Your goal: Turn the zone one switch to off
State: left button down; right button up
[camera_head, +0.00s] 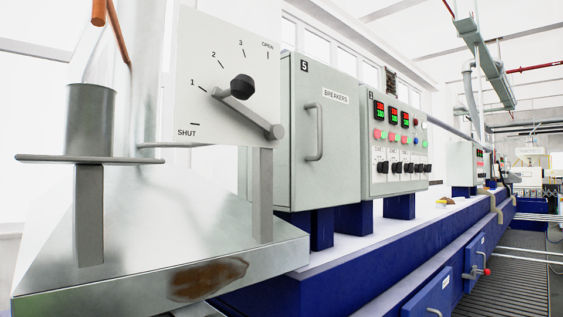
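A grey control box (366,144) stands right of the breakers cabinet, facing right. Along its lower front is a row of black rotary switches (382,168), each under a small white label. The labels are too small to read, so I cannot tell which switch is zone one or how each is set. Above them are coloured buttons (379,134) and three digital displays (379,111) with red and green digits. Neither of my grippers is in view.
Close on the left, a damper plate (205,60) marked SHUT to OPEN carries a lever (250,114) over a sloping metal hood (150,215). The breakers cabinet (336,175) has a protruding handle (313,132). A blue base (350,265) runs below; a ribbed walkway (510,275) lies right.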

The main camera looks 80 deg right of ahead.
aim_at(382, 167)
jog(key=z, duration=3.2)
jog(key=i+l, duration=0.35)
jog(key=i+l+z, duration=0.1)
jog(key=i+l, duration=0.25)
jog(key=l, duration=0.2)
